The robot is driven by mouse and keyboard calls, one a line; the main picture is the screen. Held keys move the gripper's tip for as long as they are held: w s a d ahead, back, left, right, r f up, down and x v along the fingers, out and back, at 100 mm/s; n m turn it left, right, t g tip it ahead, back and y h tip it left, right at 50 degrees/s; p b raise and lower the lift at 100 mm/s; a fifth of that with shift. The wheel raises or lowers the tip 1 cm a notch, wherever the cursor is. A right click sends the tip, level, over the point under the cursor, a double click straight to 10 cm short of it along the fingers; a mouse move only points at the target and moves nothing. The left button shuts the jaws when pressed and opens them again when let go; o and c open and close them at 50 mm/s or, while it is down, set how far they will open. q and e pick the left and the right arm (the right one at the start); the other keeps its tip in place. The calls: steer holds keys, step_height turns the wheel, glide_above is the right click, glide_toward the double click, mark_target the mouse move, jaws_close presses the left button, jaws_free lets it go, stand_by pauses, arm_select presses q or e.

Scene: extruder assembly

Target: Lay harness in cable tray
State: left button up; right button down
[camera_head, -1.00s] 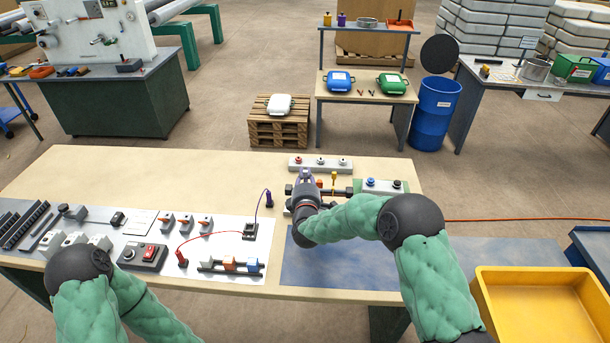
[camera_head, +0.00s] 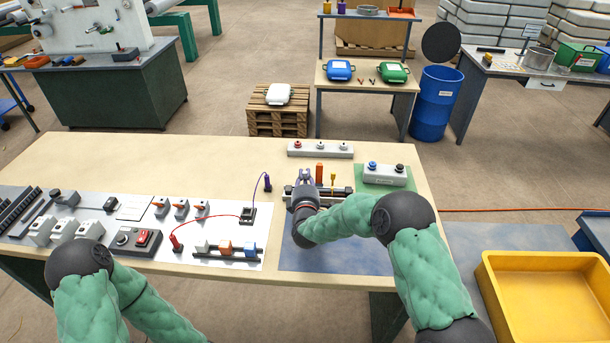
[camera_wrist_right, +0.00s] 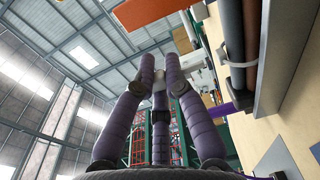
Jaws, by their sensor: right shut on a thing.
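My right gripper (camera_head: 305,176) is over the right half of the bench, beside a dark bar-like assembly (camera_head: 334,193). In the right wrist view its purple fingers (camera_wrist_right: 163,75) close around a small pale piece (camera_wrist_right: 159,80), mostly hidden by them. I cannot tell whether this is part of the harness. A dark and brown bundle with a white band (camera_wrist_right: 235,38) shows beside the fingers. I cannot clearly identify the cable tray. My left gripper is out of view.
An orange block (camera_head: 320,172) and a yellow-topped post (camera_head: 333,180) stand just right of my right gripper. A button box (camera_head: 320,149) is behind, and another on a green plate (camera_head: 384,174) is to the right. The blue mat (camera_head: 340,258) has bare room.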

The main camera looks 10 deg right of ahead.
stand_by(0.3)
steer(key=c, duration=1.2)
jaws_free()
steer(key=shift+s+f, duration=0.1)
steer(key=s, duration=0.3)
steer(key=s+a, duration=0.1)
steer(key=s, duration=0.3)
steer(key=s+a, duration=0.1)
steer(key=s, duration=0.3)
steer(key=shift+a, duration=0.1)
steer(key=shift+s, duration=0.3)
